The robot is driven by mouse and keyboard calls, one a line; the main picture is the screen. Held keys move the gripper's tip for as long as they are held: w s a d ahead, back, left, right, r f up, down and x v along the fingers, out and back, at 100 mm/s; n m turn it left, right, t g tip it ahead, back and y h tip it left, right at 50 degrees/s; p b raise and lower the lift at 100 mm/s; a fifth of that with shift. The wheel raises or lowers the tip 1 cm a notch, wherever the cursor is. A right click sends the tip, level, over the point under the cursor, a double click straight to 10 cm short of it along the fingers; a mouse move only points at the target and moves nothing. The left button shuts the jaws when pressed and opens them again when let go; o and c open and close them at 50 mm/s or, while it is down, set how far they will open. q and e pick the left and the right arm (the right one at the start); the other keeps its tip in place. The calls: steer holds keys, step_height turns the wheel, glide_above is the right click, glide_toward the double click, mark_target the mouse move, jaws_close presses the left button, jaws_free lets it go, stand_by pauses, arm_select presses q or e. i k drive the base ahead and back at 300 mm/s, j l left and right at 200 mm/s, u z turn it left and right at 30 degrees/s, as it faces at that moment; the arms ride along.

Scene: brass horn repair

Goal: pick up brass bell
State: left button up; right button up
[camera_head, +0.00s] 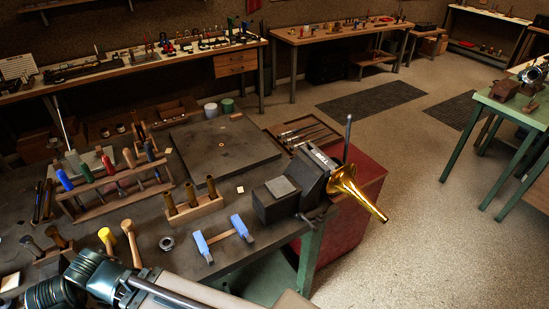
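The brass bell (344,180) is a shiny gold flared horn piece at the right end of the dark workbench. Its wide rim faces up and left, against or close to the grey vise (316,171). Its narrow tube slants down and right, out past the bench edge over the floor. I cannot tell whether the vise grips it. Part of my arm shows at the bottom left, but neither gripper can be made out, and nothing of mine is near the bell.
A dark upright rod (347,138) stands just behind the bell. A red cabinet (368,192) is below it. Blue blocks (241,227), a wooden post rack (193,207) and mallets (131,242) crowd the bench (168,262). Floor to the right is clear up to a green table (520,107).

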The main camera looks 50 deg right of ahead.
mark_target(343, 181)
steer(key=z, duration=2.55)
